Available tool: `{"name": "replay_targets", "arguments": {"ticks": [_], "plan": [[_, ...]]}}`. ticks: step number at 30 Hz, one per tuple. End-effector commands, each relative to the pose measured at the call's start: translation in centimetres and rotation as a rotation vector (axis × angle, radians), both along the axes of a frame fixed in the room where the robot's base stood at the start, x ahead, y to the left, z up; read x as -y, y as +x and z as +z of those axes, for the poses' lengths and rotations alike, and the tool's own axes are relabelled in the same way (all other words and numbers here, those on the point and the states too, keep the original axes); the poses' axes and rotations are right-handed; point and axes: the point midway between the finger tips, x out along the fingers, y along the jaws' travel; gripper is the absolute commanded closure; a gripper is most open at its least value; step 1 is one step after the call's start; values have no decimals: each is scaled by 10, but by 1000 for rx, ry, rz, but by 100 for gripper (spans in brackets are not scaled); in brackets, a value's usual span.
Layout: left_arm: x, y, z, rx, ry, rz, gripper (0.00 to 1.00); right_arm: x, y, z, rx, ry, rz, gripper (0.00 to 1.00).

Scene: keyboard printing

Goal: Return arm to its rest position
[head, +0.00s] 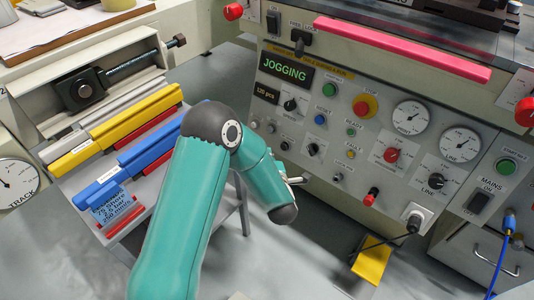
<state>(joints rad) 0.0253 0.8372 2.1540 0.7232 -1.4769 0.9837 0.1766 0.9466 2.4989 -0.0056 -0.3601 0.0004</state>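One of my arms, teal and seemingly the left, rises from the bottom edge left of centre. It bends at a dark grey joint, then slopes down to the right to a dark rounded end in front of the machine's lower left side. No gripper fingers can be made out there; they may be hidden behind the arm. A small metallic piece shows just right of the forearm, and I cannot tell what it belongs to. My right arm and gripper are not in view.
A control panel (330,155) with buttons, dials and a "JOGGING" display (286,69) stands close to the right of the arm. Left are yellow (118,128) and blue (128,163) bars on a grey stand. A yellow pedal (371,262) sits on the floor, which is open at bottom centre.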

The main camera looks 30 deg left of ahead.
Motion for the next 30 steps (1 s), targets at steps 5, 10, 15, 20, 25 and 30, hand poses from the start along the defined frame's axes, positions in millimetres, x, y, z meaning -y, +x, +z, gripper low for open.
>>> {"name": "replay_targets", "arguments": {"ticks": [5, 10, 15, 20, 25, 30], "plan": [[-1, 0, 0, -1, 0, 2, 100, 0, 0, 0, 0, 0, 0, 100], [-2, 0, 0, -1, 0, 3, 100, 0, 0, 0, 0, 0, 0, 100], [-15, -11, -16, -39, -1, 25, 100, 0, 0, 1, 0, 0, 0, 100], [11, -35, -79, -261, -48, -163, 100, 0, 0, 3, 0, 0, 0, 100], [83, -91, -158, -665, -61, -601, 100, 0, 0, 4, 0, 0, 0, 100], [146, -164, -194, -950, -16, -1056, 100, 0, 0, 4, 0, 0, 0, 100]]}}
